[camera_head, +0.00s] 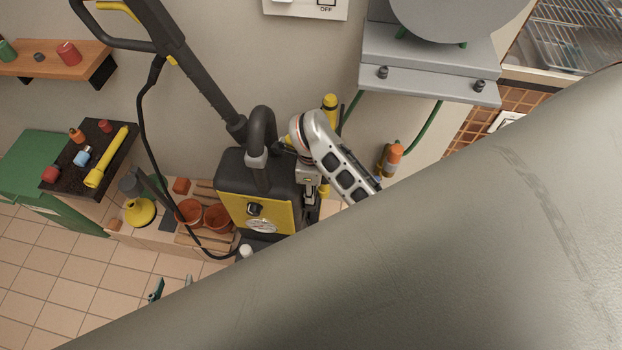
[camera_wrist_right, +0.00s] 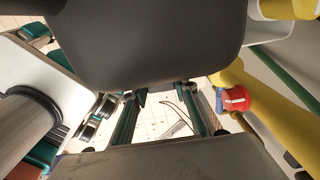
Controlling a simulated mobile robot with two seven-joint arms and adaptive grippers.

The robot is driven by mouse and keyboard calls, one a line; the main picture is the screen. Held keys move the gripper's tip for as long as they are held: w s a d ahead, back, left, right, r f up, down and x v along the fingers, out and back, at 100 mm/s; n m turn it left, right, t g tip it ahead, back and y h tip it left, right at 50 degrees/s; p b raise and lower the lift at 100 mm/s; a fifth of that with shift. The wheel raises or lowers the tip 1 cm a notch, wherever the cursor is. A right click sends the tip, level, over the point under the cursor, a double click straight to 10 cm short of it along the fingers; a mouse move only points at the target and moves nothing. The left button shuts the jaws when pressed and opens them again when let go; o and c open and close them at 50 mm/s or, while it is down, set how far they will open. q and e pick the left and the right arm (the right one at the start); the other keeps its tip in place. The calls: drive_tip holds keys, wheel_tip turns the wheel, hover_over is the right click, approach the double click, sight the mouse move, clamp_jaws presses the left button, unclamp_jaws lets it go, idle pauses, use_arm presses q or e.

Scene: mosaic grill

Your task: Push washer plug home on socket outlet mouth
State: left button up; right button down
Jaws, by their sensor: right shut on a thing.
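My right gripper (camera_head: 308,182), at the end of the silver arm link, is beside the yellow and black washer (camera_head: 258,212) and shut on the plug, which is mostly hidden in both views. In the right wrist view, dark blocks hide much of the grip. My left gripper (camera_head: 171,286) shows only as two teal fingertips, apart and empty, at the edge of my large grey arm. A wall switch plate marked OFF (camera_head: 326,11) is at the top. I cannot make out the outlet mouth or whether the plug touches it.
A yellow post (camera_head: 330,103) and green hose (camera_head: 421,128) are close to the right gripper. A red cap (camera_wrist_right: 237,98) shows in the wrist view. A wooden shelf (camera_head: 40,56) and crate with pots stand left. Tiled floor is clear at lower left.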

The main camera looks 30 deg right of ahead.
drive_tip(key=shift+r+p, duration=0.6)
drive_tip(key=shift+r, duration=1.65)
drive_tip(key=shift+f, duration=0.1)
drive_tip(key=shift+f, duration=0.65)
drive_tip(key=shift+f+b, duration=0.5)
drive_tip(key=shift+f, duration=0.75)
drive_tip(key=shift+r, duration=0.15)
